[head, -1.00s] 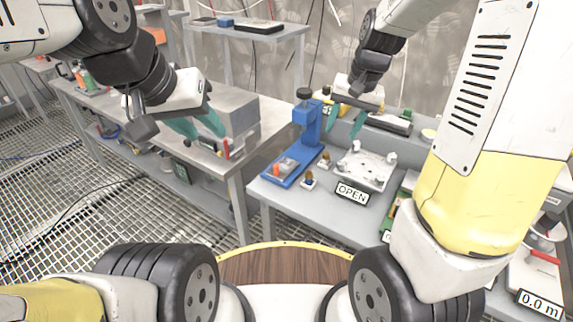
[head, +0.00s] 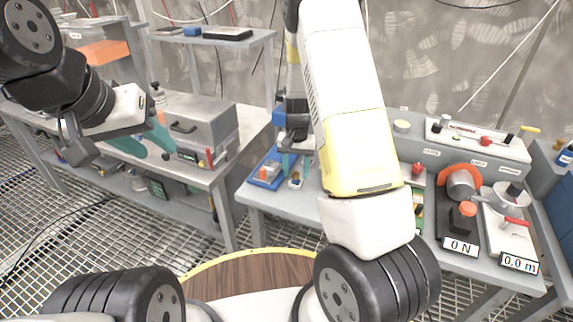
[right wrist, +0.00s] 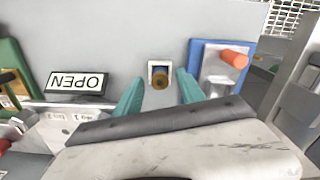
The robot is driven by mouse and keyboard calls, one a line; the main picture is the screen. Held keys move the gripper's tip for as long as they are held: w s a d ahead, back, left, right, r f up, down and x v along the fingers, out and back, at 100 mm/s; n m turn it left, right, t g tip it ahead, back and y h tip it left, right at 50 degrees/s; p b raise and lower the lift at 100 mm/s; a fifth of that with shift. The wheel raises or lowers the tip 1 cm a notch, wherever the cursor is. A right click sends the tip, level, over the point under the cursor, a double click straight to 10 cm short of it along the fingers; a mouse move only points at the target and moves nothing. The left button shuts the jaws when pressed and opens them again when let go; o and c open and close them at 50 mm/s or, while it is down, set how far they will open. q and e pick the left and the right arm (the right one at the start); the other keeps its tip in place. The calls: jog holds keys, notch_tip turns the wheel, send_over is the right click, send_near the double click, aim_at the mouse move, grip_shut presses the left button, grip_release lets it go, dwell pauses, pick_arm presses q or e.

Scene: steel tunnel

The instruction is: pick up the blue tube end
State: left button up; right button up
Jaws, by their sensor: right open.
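The blue tube end (right wrist: 159,72) appears in the right wrist view as a small upright piece with a brass-brown end and some blue, in a small white square holder (right wrist: 151,64). The holder also shows in the head view (head: 296,183), small and partly covered by my gripper. My right gripper (right wrist: 160,77) is open, with one teal finger on each side of the tube end and gaps between. In the head view my right gripper (head: 295,164) points down over the bench. My left gripper (head: 155,149) is open and empty near the grey box on the left bench.
A blue press stand (right wrist: 205,60) with an orange-red knob (right wrist: 234,59) is close beside the right finger. An OPEN sign (right wrist: 76,83) and a metal fixture (right wrist: 60,130) lie on the other side.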

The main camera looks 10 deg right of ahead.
notch_tip(320, 180, down, 2)
jog(key=shift+f, duration=0.1)
grip_shut()
dwell(0.4)
